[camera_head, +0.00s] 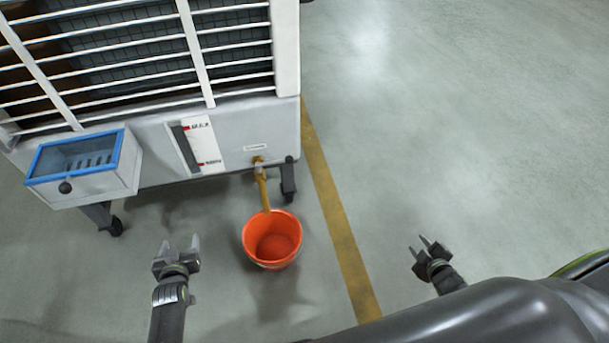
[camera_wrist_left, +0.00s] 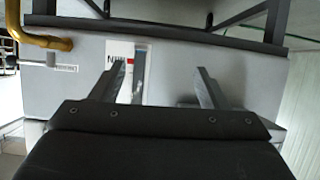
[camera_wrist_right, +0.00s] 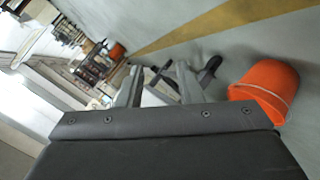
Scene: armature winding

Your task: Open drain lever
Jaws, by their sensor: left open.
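The yellow drain pipe (camera_head: 263,190) comes out of the lower front of the white machine, and its lower end is over an orange bucket (camera_head: 272,240). The small drain fitting (camera_head: 258,162) is at the top of the pipe; I cannot make out the lever's position. The pipe also shows at the upper left of the left wrist view (camera_wrist_left: 45,42). My left gripper (camera_head: 180,241) is open and empty, left of the bucket and apart from the pipe. My right gripper (camera_head: 417,243) is open and empty, right of the yellow floor line. The bucket also shows in the right wrist view (camera_wrist_right: 262,88).
The white machine (camera_head: 285,50) stands on casters. A blue-rimmed box (camera_head: 105,182) with a dark knob juts from its front left. A white level panel (camera_head: 203,142) is left of the drain. A yellow line (camera_head: 335,215) crosses the floor; the floor at right is clear.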

